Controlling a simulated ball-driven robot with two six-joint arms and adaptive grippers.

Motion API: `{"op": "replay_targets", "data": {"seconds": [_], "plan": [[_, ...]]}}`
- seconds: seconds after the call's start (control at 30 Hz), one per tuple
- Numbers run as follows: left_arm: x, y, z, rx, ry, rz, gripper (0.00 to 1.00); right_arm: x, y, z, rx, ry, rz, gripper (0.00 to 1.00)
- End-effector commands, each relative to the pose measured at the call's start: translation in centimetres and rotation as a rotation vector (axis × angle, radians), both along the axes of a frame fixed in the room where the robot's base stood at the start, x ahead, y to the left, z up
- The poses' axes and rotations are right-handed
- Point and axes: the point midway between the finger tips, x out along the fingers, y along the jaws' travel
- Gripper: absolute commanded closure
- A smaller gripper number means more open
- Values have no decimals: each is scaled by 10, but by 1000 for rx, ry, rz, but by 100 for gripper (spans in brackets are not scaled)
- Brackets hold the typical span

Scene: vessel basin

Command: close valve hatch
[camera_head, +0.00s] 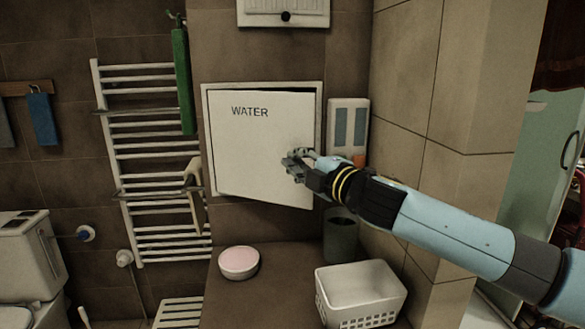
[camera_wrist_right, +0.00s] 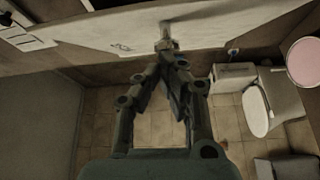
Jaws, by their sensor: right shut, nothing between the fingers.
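The valve hatch is a white square door (camera_head: 245,150) marked "WATER", set in a pale frame (camera_head: 205,110) on the brown tiled wall. It stands slightly ajar, with a dark gap along its top at the right. My right gripper (camera_head: 289,162) is in front of the door's right half, its fingers shut and empty. In the right wrist view the closed fingertips (camera_wrist_right: 172,57) are close to a small handle (camera_wrist_right: 166,32) on the white door (camera_wrist_right: 100,38). Whether they touch it I cannot tell. My left gripper is not in view.
Below the hatch, a brown ledge holds a pink-topped round bowl (camera_head: 239,262), a dark cup (camera_head: 340,236) and a white basket (camera_head: 360,290). A white towel rail (camera_head: 150,142) is left of the hatch. A tiled wall corner stands at the right, behind my right arm.

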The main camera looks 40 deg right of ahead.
Motion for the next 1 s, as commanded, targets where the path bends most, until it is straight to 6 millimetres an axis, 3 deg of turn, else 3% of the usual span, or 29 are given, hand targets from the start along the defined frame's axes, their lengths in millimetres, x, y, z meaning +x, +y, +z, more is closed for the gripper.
{"op": "replay_targets", "data": {"seconds": [0.4,1.0], "plan": [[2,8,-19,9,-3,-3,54,16,-38,-1,0,0,-1,100],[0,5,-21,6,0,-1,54,19,-43,0,1,0,0,100]]}}
